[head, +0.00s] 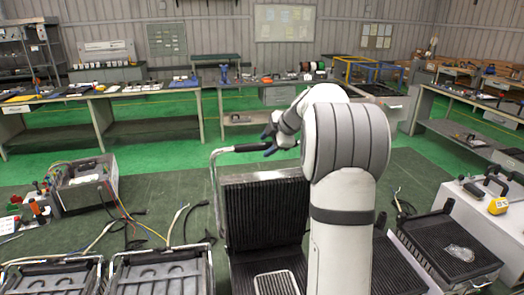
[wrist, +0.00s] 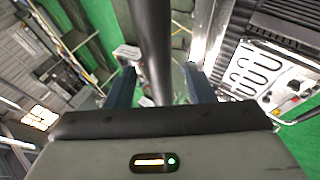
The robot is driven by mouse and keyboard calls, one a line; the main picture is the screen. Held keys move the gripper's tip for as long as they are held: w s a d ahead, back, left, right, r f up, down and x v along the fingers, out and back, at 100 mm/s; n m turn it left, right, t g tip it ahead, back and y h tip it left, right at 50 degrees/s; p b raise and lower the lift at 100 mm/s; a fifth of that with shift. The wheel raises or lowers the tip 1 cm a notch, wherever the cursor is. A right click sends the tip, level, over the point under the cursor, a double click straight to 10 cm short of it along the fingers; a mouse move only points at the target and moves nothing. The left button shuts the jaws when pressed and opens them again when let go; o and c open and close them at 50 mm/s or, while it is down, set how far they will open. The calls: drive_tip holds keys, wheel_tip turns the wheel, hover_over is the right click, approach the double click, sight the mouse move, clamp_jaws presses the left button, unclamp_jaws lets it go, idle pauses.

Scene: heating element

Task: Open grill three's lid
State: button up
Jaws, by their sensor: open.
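A grill with a ribbed black lid plate (head: 265,212) stands in the middle of the row in the head view; I take it as grill three. Its lid stands raised, close to upright, with the ribbed inner face showing. The lid's black handle (head: 248,147) runs across the top on a metal frame. My gripper (head: 270,138) is at the right part of this handle. In the wrist view a black bar (wrist: 152,45) runs between the two blue fingers of my open gripper (wrist: 161,88). Contact cannot be told. My arm hides the grill's right side.
Two more grills (head: 160,272) stand at the left front, and a dark ribbed one (head: 450,245) at the right.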

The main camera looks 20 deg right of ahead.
drive_tip(key=shift+v, duration=1.5)
